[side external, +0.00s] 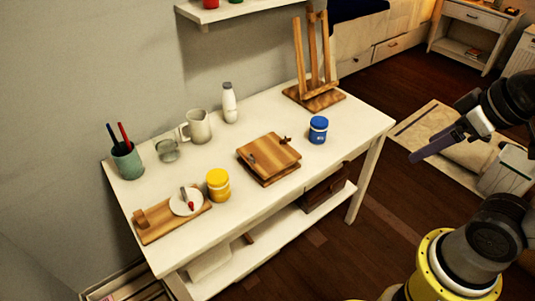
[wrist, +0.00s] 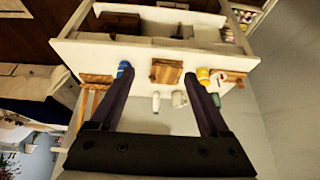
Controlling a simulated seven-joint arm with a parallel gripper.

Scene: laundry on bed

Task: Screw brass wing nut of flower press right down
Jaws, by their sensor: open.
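The wooden flower press (side external: 268,157) lies on the white table, right of the yellow jar. It also shows in the wrist view (wrist: 166,74), far beyond my fingers and between them. A small dark fitting (side external: 286,140) stands up at its far right corner, and a small greyish one (side external: 252,158) is on its left side. They are too small to tell which is the brass wing nut. My gripper (side external: 415,157) is off the table's right end, well apart from the press. In the wrist view my gripper (wrist: 160,75) is open and empty.
A blue jar (side external: 318,130) stands right of the press, a yellow jar (side external: 218,185) left. Behind are a white bottle (side external: 229,103), a jug (side external: 197,127) and a wooden easel (side external: 315,85). A board with a plate (side external: 186,202) is at front left. A shelf (side external: 235,10) hangs above.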

